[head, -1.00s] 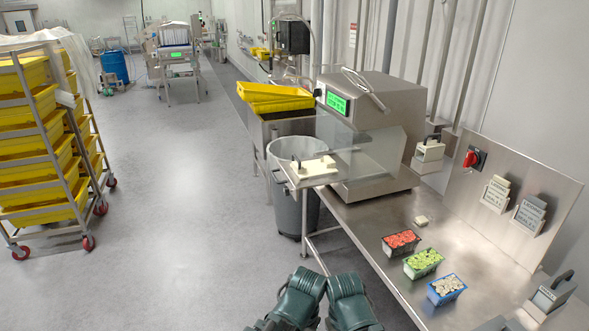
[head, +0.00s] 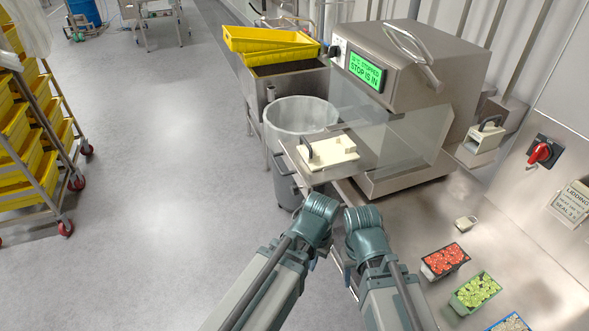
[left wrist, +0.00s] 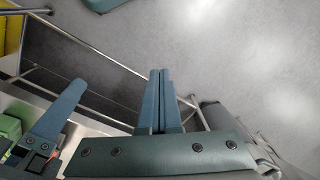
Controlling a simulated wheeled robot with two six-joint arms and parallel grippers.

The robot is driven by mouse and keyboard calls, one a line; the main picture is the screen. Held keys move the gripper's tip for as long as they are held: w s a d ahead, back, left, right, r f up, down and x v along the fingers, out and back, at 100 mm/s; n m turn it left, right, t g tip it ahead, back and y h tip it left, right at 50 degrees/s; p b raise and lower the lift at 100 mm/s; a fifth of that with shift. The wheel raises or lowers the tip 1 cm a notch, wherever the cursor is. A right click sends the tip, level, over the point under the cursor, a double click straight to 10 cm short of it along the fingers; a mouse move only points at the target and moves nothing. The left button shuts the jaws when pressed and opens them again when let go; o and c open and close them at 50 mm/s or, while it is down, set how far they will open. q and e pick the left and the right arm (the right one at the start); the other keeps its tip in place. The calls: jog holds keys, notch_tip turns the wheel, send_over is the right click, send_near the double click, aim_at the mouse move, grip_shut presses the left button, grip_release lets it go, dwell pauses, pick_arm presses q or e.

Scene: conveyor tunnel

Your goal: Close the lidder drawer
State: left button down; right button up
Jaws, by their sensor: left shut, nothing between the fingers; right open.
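The lidder (head: 432,62) is a steel machine with a clear guard and a lit green screen that reads "stopped, stop is in". Its drawer (head: 313,179) sticks out to the left below the guard, carrying a cream block (head: 330,152) with a dark handle. My left gripper (head: 319,210) is just below and in front of the drawer in the head view, apart from it as far as I can tell. In the left wrist view its fingers (left wrist: 160,74) are together and empty. My right gripper (head: 364,226) is beside it to the right; its fingertips are hidden in the head view.
A grey bin (head: 300,115) stands behind the drawer. Yellow trays (head: 270,45) lie beyond it. Red, green and blue-rimmed food tubs (head: 446,261) and a red switch (head: 540,153) are at right. A yellow-crate rack (head: 35,120) stands left; the floor between is clear.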

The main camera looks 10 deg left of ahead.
aim_at(349, 163)
pick_arm(q)
jog(key=w+a+r+n+t+h+p, duration=0.1)
jog(key=w+a+r+n+t, duration=0.3)
jog(key=w+a, duration=0.65)
jog(key=w+a+r+n+t+h+p, duration=0.25)
jog(key=w+a+n, duration=0.35)
jog(key=w, duration=0.7)
jog(key=shift+m+t+y, duration=0.25)
jog(key=shift+m+y, duration=0.1)
jog(key=shift+m, duration=0.25)
jog(key=shift+w+d+f+b, duration=0.75)
jog(key=shift+w+f+b, duration=0.5)
jog(key=shift+b, duration=0.2)
jog(key=shift+w+d+f+b, duration=0.8)
jog(key=shift+w+f+b, duration=0.3)
jog(key=shift+w+b, duration=0.3)
jog(key=shift+w+d+f+b, duration=0.75)
jog(key=shift+w+f+b, duration=0.45)
jog(key=shift+b, duration=0.35)
jog(key=w+d, duration=0.4)
jog(key=d, duration=0.2)
jog(key=w+d, duration=0.4)
jog(key=d, duration=0.1)
jog(key=w+d, duration=0.4)
jog(key=d, duration=0.2)
jog(key=shift+d, duration=0.35)
jog(key=shift+w+d, duration=0.15)
jog(key=shift+d, duration=0.2)
jog(key=shift+d+r, duration=0.1)
